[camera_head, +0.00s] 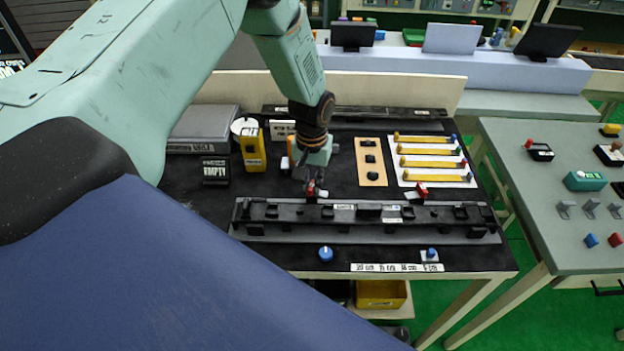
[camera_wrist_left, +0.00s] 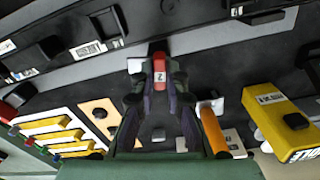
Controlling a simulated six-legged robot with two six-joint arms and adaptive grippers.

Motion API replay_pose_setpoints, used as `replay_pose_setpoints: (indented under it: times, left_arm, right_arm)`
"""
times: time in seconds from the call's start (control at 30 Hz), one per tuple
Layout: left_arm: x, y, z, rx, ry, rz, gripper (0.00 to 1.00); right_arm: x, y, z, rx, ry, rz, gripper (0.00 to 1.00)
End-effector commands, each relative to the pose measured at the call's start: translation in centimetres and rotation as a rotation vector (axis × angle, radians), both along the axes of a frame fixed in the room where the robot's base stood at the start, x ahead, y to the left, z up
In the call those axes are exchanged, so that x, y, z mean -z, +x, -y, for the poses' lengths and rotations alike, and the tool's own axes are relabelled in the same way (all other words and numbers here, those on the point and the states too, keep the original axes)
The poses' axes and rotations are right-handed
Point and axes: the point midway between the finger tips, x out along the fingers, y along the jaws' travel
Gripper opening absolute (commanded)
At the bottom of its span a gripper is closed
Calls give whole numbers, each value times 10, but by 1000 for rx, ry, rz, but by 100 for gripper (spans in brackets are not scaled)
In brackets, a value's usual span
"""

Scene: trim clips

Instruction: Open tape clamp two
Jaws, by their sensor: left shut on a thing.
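The red lever of tape clamp two (camera_wrist_left: 159,74), with a white label reading 2, stands between my left fingertips in the left wrist view. My left gripper (camera_head: 314,188) is shut on it at the back edge of the long black trim strip (camera_head: 275,229) in the head view. It also shows in the left wrist view (camera_wrist_left: 158,88). The fingers hide much of the lever in the head view. Another red clamp (camera_head: 421,189) stands farther right along the strip's back edge. My right gripper is in neither view.
A yellow box (camera_head: 253,150) and a sign reading EMPTY (camera_head: 215,170) stand left of my gripper. A tan board (camera_head: 371,176) and a white board with yellow bars (camera_head: 408,180) lie to the right. A blue knob (camera_head: 326,254) sits in front of the strip.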

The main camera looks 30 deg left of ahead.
Motion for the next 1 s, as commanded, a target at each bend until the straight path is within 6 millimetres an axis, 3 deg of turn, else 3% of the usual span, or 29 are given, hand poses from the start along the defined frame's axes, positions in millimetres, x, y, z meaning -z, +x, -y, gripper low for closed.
replay_pose_setpoints:
  times: [0.33, 0.37, 0.63, 1.0]
  left_arm:
    - [3, -4, 1, -2, -1, -12, 0]
    - [3, -4, 1, -2, -1, -12, 14]
    - [1, -2, 0, -1, -1, -6, 36]
    - [-5, 0, 0, -1, -1, -2, 36]
  right_arm:
    - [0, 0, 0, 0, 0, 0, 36]
    - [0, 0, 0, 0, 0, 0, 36]
    - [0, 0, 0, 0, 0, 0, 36]
    - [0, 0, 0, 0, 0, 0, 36]
